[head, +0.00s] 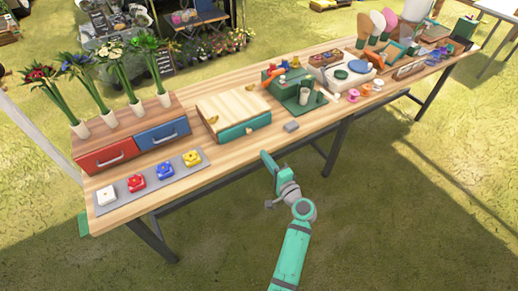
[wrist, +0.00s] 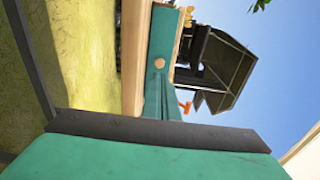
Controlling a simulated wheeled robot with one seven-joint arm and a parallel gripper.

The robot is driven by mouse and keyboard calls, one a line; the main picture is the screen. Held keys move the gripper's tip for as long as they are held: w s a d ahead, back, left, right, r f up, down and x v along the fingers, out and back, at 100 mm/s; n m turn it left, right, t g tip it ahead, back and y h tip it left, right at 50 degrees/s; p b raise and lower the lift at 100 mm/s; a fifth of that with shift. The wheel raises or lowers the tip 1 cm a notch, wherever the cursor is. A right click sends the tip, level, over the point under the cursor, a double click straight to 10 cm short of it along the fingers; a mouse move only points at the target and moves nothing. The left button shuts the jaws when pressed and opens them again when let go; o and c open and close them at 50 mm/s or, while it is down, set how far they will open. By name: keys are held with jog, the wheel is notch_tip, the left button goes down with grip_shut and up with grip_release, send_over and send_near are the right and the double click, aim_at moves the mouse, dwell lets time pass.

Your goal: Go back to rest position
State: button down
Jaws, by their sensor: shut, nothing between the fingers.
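My gripper (head: 266,160) is at the end of my green arm, in front of the long wooden table (head: 225,174) near its front edge in the head view. It is shut and empty. It stays clear of the things on the table. In the wrist view, a dark bar and a broad green surface fill the bottom, and the picture is turned on its side. The fingertips are hard to make out there.
Grass in front of the table is open, apart from table legs.

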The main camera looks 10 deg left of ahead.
jog(key=s+d+f+n+h, duration=0.1)
jog(key=s+d+f+h, duration=0.3)
jog(key=s, duration=0.5)
jog(key=s+d+f+h, duration=0.2)
jog(key=s+f, duration=0.3)
jog(key=s, duration=0.4)
jog(key=s+d+f+n+h, duration=0.1)
jog(key=s+d+f+h, duration=0.3)
jog(key=s, duration=0.5)
jog(key=s+r+n+t, duration=0.1)
jog(key=s+r+n, duration=0.3)
jog(key=s+r, duration=0.4)
jog(key=s+r+n+t+h, duration=0.1)
jog(key=s+r+n, duration=0.3)
jog(key=s, duration=0.9)
notch_tip(320, 180, up, 4)
jog(key=shift+s+f, duration=0.15)
jog(key=shift+s, duration=0.1)
